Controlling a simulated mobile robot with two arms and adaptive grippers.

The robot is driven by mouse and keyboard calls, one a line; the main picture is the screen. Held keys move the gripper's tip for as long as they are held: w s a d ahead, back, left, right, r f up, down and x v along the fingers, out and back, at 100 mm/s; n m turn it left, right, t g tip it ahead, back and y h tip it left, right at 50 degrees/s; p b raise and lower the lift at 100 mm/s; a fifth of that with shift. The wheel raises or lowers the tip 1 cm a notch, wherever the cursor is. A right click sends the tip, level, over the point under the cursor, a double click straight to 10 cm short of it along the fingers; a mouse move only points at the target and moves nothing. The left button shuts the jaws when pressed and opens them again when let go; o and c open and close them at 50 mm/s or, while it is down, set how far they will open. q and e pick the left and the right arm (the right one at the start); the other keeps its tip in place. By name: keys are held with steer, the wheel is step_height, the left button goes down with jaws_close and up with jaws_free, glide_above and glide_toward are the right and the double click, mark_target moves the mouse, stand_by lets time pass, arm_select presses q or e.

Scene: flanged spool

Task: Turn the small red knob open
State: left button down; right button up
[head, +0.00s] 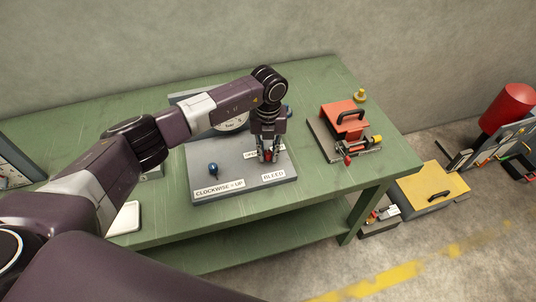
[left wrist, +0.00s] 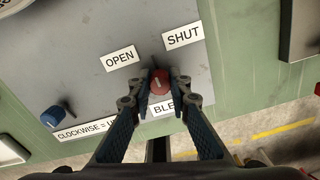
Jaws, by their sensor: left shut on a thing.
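The small red knob (left wrist: 160,81) sits on the grey panel (left wrist: 75,75), between the OPEN label (left wrist: 119,58), the SHUT label (left wrist: 184,36) and the BLEED label, which is partly covered. My left gripper (left wrist: 160,88) has its two fingers on either side of the red knob and is shut on it. In the head view my left gripper (head: 268,155) points down onto the panel (head: 230,173), and only a little of the red knob shows between the fingers. My right gripper is not in view.
A blue knob (head: 213,169) stands left on the panel by a CLOCKWISE = UP label (head: 219,188). A gauge (head: 232,122) is partly hidden behind my arm. A red box (head: 344,118) with a handle and a clamp-like fixture (head: 362,150) sit to the right on the green bench (head: 320,215).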

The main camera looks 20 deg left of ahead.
mark_target(268, 152)
arm_select(q)
steer(key=n, duration=0.5)
steer(key=shift+n, duration=0.3)
steer(key=n, duration=0.5)
steer(key=shift+w+r+n, duration=0.1)
steer(key=shift+n, duration=0.3)
steer(key=c, duration=1.8)
jaws_free()
step_height(268, 152, up, 12)
